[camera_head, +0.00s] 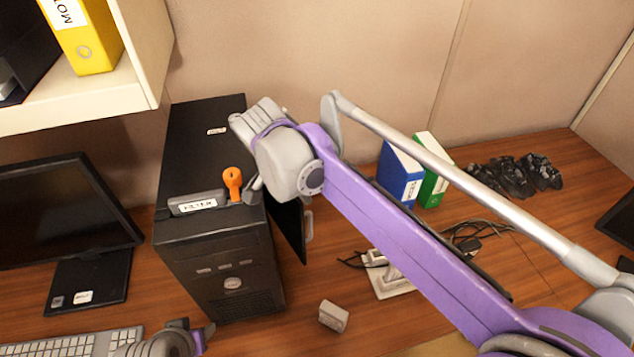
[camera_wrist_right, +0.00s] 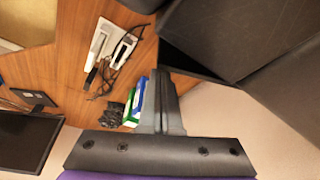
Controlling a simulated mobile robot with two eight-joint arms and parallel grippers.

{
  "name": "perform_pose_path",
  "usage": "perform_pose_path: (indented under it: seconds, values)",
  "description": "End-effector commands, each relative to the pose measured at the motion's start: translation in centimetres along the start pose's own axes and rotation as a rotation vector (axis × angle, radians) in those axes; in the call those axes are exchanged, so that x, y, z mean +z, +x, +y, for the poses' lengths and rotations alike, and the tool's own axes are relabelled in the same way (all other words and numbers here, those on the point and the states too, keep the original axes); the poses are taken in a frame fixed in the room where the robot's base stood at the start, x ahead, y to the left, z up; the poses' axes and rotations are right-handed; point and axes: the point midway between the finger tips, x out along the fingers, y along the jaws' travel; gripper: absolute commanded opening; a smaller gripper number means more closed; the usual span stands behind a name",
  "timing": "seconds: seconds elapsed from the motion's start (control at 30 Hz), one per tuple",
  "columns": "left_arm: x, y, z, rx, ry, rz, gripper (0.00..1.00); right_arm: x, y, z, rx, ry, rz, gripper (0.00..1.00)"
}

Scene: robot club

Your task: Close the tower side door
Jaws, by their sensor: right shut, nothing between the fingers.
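The black tower (camera_head: 205,245) stands on the desk at left centre in the head view. Its side door (camera_head: 288,228) stands open on the right side, swung away from the case, with a grey handle (camera_head: 309,226). My right gripper (camera_head: 257,114) is above the tower's right edge, partly hidden by its own wrist. In the wrist view its fingers (camera_wrist_right: 161,104) are shut together and empty, with the tower's dark surfaces (camera_wrist_right: 225,35) close by at upper right. Contact with the door cannot be told. My left gripper (camera_head: 182,340) is low at the bottom edge, mostly cut off.
An orange-handled tool (camera_head: 232,184) is on the tower top by a labelled grey piece (camera_head: 196,203). A small grey box (camera_head: 333,316) and a white device (camera_head: 388,276) lie right of the door. Blue (camera_head: 399,174) and green (camera_head: 433,168) binders stand behind. A monitor (camera_head: 60,210) is left.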

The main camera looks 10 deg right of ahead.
Motion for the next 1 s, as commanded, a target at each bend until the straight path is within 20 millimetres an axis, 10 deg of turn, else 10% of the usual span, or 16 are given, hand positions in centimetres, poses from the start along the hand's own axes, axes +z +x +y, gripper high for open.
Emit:
perform_pose_path:
  seconds: [0.73, 1.0]
  values:
    - [-0.1, -0.1, 0.0, 0.000, 0.000, 0.001, 0.50, 1.1, -0.4, -0.3, -0.001, 0.000, 0.000, 0.00]
    - [-0.7, -0.6, 0.0, 0.000, 0.000, 0.007, 0.50, -1.7, 0.5, -0.2, -0.001, 0.001, 0.002, 0.00]
